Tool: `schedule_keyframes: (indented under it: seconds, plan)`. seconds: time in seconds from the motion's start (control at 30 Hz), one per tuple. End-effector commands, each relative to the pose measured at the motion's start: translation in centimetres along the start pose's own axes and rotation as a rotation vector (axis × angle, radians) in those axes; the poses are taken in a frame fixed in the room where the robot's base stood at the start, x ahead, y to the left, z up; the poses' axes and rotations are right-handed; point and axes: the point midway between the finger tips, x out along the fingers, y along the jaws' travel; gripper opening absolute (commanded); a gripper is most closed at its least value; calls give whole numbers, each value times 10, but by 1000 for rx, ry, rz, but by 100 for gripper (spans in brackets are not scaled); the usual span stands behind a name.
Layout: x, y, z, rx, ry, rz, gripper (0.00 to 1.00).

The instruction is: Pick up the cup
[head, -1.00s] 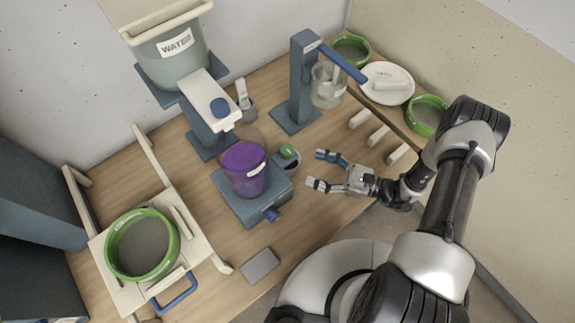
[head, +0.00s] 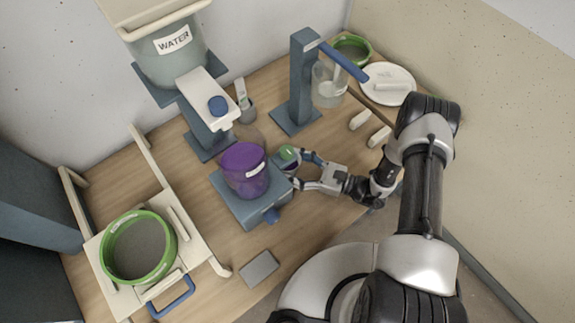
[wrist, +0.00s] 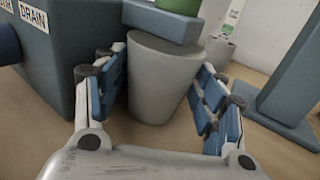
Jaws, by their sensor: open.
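The grey tapered cup (wrist: 160,85) stands upright on the wooden table, between the fingers of my gripper (wrist: 157,92) in the wrist view. The gripper is open, with a finger on each side of the cup; the left finger looks close to it, and I cannot tell whether it touches. In the head view my gripper (head: 298,170) reaches in from the right, low beside the blue-grey drain stand (head: 245,205). A blue-grey block (wrist: 160,22) with a green top (head: 288,153) sits over the cup's mouth and hides part of its rim. The cup is mostly hidden in the head view.
A purple bucket (head: 245,170) sits on the drain stand. A tall blue-grey post (head: 303,85) with a clear beaker (head: 328,85) stands behind. A water tank (head: 170,50) is back left. A green-ringed sieve (head: 138,248) lies front left.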

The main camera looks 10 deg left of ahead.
Motion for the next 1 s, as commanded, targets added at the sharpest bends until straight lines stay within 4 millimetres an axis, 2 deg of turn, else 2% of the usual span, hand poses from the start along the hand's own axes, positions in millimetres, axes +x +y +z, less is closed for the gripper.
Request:
schedule_keyframes:
  seconds: [0.07,0.6,1.0]
  plan:
    - [0,0,0,0,0,0,64]
    - [0,0,0,0,0,1,29]
    - [0,0,1,0,0,1,28]
